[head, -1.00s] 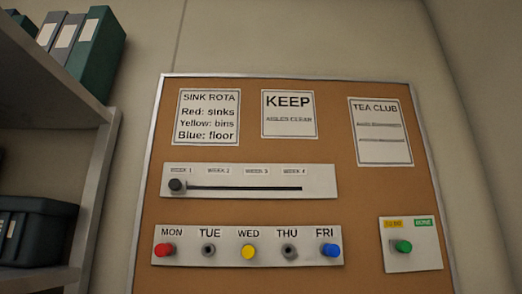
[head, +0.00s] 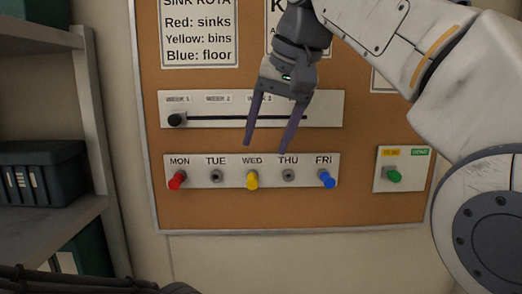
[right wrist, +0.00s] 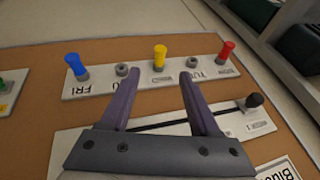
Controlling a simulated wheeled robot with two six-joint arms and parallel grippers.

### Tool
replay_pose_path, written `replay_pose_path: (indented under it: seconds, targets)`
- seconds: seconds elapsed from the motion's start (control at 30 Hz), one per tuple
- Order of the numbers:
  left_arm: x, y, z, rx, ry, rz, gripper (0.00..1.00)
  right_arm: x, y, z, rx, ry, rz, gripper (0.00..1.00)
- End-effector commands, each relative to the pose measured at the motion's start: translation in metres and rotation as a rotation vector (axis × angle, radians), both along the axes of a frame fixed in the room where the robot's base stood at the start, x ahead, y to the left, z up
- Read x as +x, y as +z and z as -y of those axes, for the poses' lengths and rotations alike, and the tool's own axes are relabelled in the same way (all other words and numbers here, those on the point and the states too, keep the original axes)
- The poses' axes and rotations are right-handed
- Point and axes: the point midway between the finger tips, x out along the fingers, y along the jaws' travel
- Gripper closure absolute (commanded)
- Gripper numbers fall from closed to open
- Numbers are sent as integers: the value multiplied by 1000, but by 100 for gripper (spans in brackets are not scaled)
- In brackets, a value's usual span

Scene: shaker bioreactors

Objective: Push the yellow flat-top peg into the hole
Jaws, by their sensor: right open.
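The yellow flat-top peg (head: 252,180) sticks out from its grey socket under WED on the day strip (head: 233,158) of the board. In the right wrist view the yellow peg (right wrist: 160,54) stands beyond the fingertips, between them across the picture, with the strip upside down. My right gripper (head: 266,146) is open and empty. In the head view its fingers point down, just above the strip at WED and THU. It also shows in the right wrist view (right wrist: 158,80), with both fingers apart from the peg. My left gripper is not in view.
A red peg (head: 177,180) is at MON and a blue peg (head: 326,179) at FRI. TUE (head: 216,176) and THU (head: 288,175) show bare grey sockets. A week slider (head: 177,120) and a green knob (head: 393,176) are also on the board. Shelves (head: 85,130) stand at left.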

Motion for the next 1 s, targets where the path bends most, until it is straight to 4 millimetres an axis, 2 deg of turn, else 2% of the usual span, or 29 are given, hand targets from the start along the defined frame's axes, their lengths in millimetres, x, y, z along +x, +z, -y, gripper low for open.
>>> replay_pose_path:
  seconds: [0.2, 0.5, 0.9, 0.93, 1.0]
  targets:
    - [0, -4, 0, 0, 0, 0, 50, 13, -37, -9, -2, 2, -3, 37]
    - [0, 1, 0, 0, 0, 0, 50, 30, -72, -20, -1, 4, -1, 37]
    - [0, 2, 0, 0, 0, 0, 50, 34, -80, -22, 0, 4, 2, 37]
    - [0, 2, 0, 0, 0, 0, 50, 34, -80, -22, 0, 4, 2, 41]
    - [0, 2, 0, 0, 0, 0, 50, 34, -80, -22, 0, 4, 2, 68]
